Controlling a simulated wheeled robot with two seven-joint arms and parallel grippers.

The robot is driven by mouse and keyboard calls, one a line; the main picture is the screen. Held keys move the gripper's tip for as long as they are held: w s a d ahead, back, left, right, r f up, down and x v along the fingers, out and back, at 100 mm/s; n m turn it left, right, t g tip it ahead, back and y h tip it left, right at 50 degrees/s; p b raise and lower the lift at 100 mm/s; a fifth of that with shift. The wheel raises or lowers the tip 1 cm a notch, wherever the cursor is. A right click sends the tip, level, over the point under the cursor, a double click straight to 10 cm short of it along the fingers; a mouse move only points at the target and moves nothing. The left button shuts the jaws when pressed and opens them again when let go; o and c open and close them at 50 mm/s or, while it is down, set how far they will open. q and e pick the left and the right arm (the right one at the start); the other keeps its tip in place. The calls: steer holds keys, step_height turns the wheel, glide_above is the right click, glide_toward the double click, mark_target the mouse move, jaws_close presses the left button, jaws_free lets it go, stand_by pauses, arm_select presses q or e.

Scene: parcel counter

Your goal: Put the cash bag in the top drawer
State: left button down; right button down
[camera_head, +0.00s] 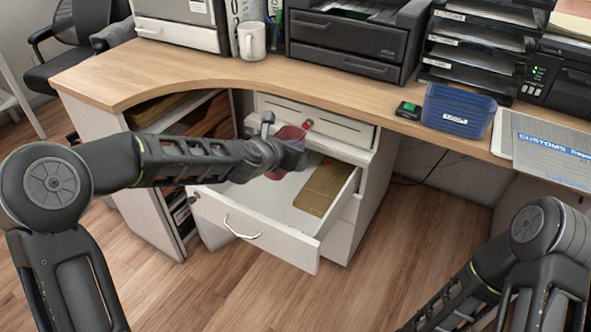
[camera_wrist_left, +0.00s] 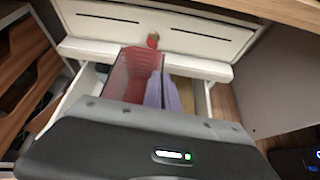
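The cash bag appears to be the red, partly see-through pouch (camera_head: 275,173) at my left gripper (camera_head: 292,150). The gripper seems shut on it and holds it over the open drawer. The pouch also shows in the left wrist view (camera_wrist_left: 138,75), with a pale purple part (camera_wrist_left: 165,92) beside it. The fingertips are mostly hidden. The white top drawer (camera_head: 243,222) is pulled out; the bag hangs above its inside, and I cannot tell whether it touches the bottom. My right arm is at the lower right; its gripper is out of view.
A brown envelope (camera_head: 322,188) lies in the drawer's right part. A white slotted unit (camera_head: 330,127) with a red-tagged key sits behind, under the counter (camera_head: 180,68). A blue labelled pouch (camera_head: 458,110) and a small green-topped device (camera_head: 408,110) stand on the counter.

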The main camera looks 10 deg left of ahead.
arm_select(q)
step_height(320, 180, down, 8)
steer(key=b, duration=0.6)
steer(key=shift+w+r, duration=0.15)
steer(key=shift+r, duration=0.1)
step_height(320, 180, down, 4)
steer(key=b, duration=0.3)
steer(key=shift+f, duration=0.25)
steer(key=shift+f+b, duration=0.3)
steer(key=shift+b, duration=0.3)
steer(key=c, duration=1.7)
jaws_free()
steer(key=shift+r, duration=0.1)
steer(key=shift+r, duration=0.1)
